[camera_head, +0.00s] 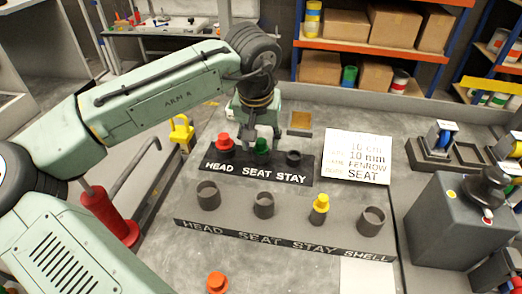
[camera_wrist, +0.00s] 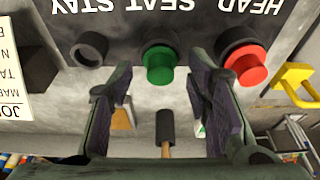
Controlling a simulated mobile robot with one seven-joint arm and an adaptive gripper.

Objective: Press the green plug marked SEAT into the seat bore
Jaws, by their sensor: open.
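The green plug (camera_head: 262,146) stands upright at the SEAT place of the rear rack (camera_head: 221,168). In the wrist view the green plug (camera_wrist: 159,66) shows between my fingers. My gripper (camera_head: 260,132) is just above and behind it, with open jaws; whether a finger touches it I cannot tell. The front block (camera_head: 190,228) is labelled HEAD, SEAT, STAY, SHELL. Its seat bore (camera_head: 263,205) is a dark, empty-looking ring. A yellow plug (camera_head: 320,205) stands at its STAY place.
A red plug (camera_head: 224,141) stands left of the green one, and an empty STAY ring (camera_head: 293,158) right of it. A white card (camera_head: 357,157) and a grey control box (camera_head: 445,225) are at the right.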

